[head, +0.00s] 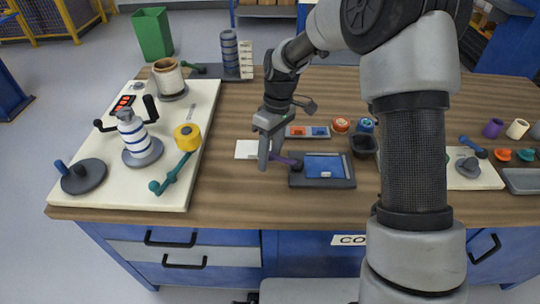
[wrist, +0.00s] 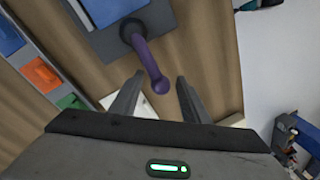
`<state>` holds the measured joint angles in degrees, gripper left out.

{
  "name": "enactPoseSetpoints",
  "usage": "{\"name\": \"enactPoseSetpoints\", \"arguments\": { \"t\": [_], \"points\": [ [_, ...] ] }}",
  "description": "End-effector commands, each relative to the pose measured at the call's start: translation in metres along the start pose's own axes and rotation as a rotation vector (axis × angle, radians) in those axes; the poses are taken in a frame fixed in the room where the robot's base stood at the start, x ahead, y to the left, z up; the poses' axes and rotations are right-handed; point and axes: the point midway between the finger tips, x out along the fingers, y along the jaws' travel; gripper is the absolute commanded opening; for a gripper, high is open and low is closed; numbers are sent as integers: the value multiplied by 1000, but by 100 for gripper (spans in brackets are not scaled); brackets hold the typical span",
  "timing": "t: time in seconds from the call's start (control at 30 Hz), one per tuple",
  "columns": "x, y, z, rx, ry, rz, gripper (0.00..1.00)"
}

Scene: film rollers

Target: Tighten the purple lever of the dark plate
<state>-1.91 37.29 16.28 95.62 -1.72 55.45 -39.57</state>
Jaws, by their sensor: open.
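The dark plate (head: 322,183) lies on the wooden bench in the head view, with a blue panel on its top. It also shows at the top of the wrist view (wrist: 140,25). The purple lever (head: 284,160) sticks out leftward from a dark pivot at the plate's upper left corner. In the wrist view the purple lever (wrist: 151,68) points down toward my gripper (wrist: 158,97). My gripper also shows in the head view (head: 269,160), left of the plate. Its jaws are open, and the lever's free end lies near the gap between the fingertips. I cannot tell whether they touch.
A white card (head: 245,149) lies beside my gripper. A tray with coloured pieces (head: 307,132) and a black cup (head: 364,145) stand behind the plate. Bench in front is clear.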

Motion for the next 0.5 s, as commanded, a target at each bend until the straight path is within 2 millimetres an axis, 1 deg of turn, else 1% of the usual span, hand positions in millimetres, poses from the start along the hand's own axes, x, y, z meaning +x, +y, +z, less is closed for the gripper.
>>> {"name": "enactPoseSetpoints", "arguments": {
  "t": [0.13, 0.17, 0.3, 0.4, 0.5],
  "points": [
    [0, 0, 0, 0, 0, 0, 42],
    [0, 0, 0, 0, 0, 0, 39],
    [0, 0, 0, 0, -1, -1, 15],
    [0, 0, 0, 0, -1, -1, 0],
    [0, -1, 0, 0, -1, -2, 0]
  ]
}}
